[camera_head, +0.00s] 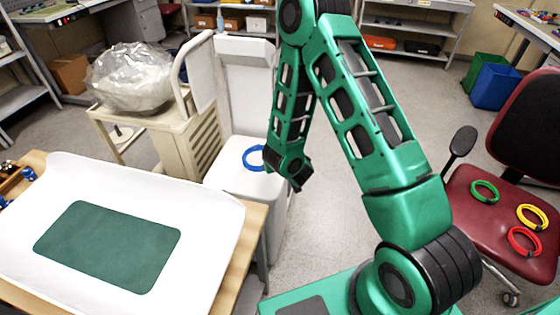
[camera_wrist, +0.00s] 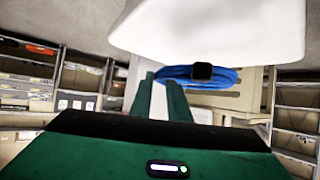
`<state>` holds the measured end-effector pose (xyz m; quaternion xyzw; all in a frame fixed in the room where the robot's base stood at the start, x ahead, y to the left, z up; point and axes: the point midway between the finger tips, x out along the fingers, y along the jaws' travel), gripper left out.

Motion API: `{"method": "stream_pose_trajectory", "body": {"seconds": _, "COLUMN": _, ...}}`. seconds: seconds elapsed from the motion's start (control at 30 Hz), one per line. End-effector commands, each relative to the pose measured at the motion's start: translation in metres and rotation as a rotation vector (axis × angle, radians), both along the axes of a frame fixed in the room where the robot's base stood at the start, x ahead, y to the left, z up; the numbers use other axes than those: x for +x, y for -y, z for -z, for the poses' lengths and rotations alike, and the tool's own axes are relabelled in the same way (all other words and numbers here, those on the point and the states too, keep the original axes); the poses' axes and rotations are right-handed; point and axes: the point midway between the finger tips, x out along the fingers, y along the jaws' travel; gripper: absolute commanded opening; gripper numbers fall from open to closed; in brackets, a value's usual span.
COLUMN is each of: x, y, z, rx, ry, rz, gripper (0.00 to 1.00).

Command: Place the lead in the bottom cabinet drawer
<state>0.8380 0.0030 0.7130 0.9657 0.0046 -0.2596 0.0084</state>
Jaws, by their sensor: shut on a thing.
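A coiled blue lead (camera_head: 252,158) is in front of my gripper, over the white seat-like surface of a white unit (camera_head: 225,178). My gripper (camera_head: 276,160) reaches down from the arm to the coil's right side, its fingers mostly hidden by the wrist. In the wrist view, the coil (camera_wrist: 222,77) lies at the tips of my fingers (camera_wrist: 163,78), which are shut on it. A dark square piece sits on the coil. A white rounded surface fills the top of that view. I cannot make out a bottom cabinet drawer.
A cream slatted cart (camera_head: 190,140) with a plastic-wrapped bundle (camera_head: 130,77) stands left of the white unit. A table with a white tray (camera_head: 215,225) and green mat (camera_head: 110,245) is front left. Green (camera_head: 485,192), yellow (camera_head: 532,217) and red (camera_head: 524,241) coils lie on a red chair.

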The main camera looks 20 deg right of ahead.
Motion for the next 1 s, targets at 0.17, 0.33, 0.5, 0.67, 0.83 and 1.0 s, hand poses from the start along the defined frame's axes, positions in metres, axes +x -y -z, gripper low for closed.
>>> {"method": "stream_pose_trajectory", "body": {"seconds": 0.17, "x": 0.012, "y": 0.020, "z": 0.013, "rx": 0.003, "ry": 0.002, "rz": 0.006, "gripper": 0.00}}
{"method": "stream_pose_trajectory", "body": {"seconds": 0.33, "x": 0.020, "y": 0.030, "z": 0.021, "rx": 0.002, "ry": 0.003, "rz": 0.003, "gripper": 0.00}}
{"method": "stream_pose_trajectory", "body": {"seconds": 0.5, "x": 0.022, "y": 0.032, "z": 0.025, "rx": 0.001, "ry": 0.004, "rz": 0.000, "gripper": 0.00}}
{"method": "stream_pose_trajectory", "body": {"seconds": 0.67, "x": 0.021, "y": 0.032, "z": 0.045, "rx": 0.001, "ry": 0.001, "rz": 0.000, "gripper": 0.00}}
{"method": "stream_pose_trajectory", "body": {"seconds": 0.83, "x": 0.022, "y": 0.033, "z": 0.061, "rx": 0.000, "ry": 0.003, "rz": 0.001, "gripper": 0.00}}
{"method": "stream_pose_trajectory", "body": {"seconds": 1.0, "x": 0.022, "y": 0.033, "z": 0.063, "rx": 0.000, "ry": 0.004, "rz": 0.000, "gripper": 0.00}}
